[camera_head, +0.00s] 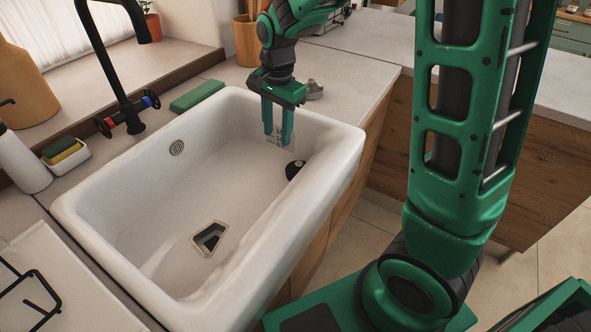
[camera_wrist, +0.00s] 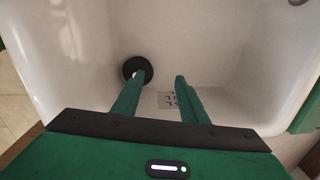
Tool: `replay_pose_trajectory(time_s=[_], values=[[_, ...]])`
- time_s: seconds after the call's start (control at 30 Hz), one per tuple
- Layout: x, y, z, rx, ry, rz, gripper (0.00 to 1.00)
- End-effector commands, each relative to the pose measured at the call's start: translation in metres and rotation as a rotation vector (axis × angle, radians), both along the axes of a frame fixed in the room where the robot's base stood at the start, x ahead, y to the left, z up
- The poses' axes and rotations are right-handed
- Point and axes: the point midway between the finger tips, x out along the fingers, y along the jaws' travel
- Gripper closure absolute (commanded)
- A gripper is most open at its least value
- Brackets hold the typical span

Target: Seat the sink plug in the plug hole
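The sink plug (camera_head: 294,170) is black and round and lies inside the white sink (camera_head: 104,232), low against its right-hand end. It also shows in the wrist view (camera_wrist: 145,64), partly covered by my left fingertip, with a pale spot on it. The plug hole (camera_head: 210,238) is a dark, squarish opening in the sink floor toward the near left, with nothing seen in it. My gripper (camera_head: 278,140) points down over the sink's right end, just left of the plug in the head view. Its green fingers are apart with nothing between them. I cannot tell whether a finger touches the plug.
A black tap (camera_head: 119,88) stands behind the sink. A small patterned patch (camera_head: 282,136) shows behind my fingers. Sponges in a tray (camera_head: 68,158) and a white bottle (camera_head: 22,160) stand left. The sink's middle is clear.

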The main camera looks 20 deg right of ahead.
Motion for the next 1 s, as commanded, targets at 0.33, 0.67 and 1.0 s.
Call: replay_pose_trajectory(time_s=[0.33, 0.67, 1.0], values=[[-0.025, -0.051, -0.007, -0.025, 0.054, -0.267, 0.61], [-0.026, -0.052, -0.052, -0.026, 0.056, -0.268, 0.61], [-0.025, -0.055, -0.082, -0.027, 0.057, -0.269, 0.61]])
